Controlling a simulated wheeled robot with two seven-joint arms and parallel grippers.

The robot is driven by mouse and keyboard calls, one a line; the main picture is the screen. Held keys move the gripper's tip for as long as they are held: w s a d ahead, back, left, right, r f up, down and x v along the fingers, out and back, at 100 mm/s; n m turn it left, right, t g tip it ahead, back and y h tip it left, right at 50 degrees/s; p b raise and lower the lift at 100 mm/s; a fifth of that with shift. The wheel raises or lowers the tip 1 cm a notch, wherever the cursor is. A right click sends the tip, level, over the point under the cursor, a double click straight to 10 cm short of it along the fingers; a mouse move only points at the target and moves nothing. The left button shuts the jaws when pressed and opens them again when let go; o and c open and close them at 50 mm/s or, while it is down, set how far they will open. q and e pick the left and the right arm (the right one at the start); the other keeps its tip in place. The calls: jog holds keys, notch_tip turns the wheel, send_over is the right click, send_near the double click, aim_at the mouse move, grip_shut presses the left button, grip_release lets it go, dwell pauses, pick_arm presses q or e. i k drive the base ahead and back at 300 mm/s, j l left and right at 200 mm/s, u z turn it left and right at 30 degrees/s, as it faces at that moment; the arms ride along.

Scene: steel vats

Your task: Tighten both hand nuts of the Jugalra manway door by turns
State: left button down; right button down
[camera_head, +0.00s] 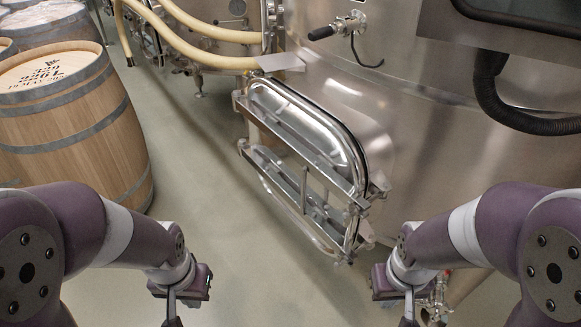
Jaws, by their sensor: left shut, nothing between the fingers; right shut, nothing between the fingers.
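The oval steel manway door (300,122) sits low on the big vat's wall in the middle of the view. Two straight crossbars (300,148) run slantwise over it, and a thin upright handle stands between them. Small fittings show at the bar ends, but I cannot make out clearly which are the hand nuts. My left gripper (172,308) is at the bottom left, below and left of the door, shut and empty. My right gripper (409,308) is at the bottom right, below and right of the door, shut and empty. Neither touches the door.
The steel vat (400,125) fills the right side. A black lever (322,33) and a dark corrugated hose (505,112) are above. Wooden barrels (75,130) stand at left. Cream hoses (190,45) run behind. The floor (215,200) left of the door is clear.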

aim_at(351, 209)
jog(key=k+j+z, duration=0.15)
jog(key=j, duration=0.25)
jog(key=k+j+z, duration=0.2)
jog(key=j, duration=0.15)
jog(key=j+z, duration=0.15)
jog(key=j, duration=0.25)
jog(key=k+j+z, duration=0.15)
jog(key=k+j, duration=0.05)
jog(key=j, duration=0.1)
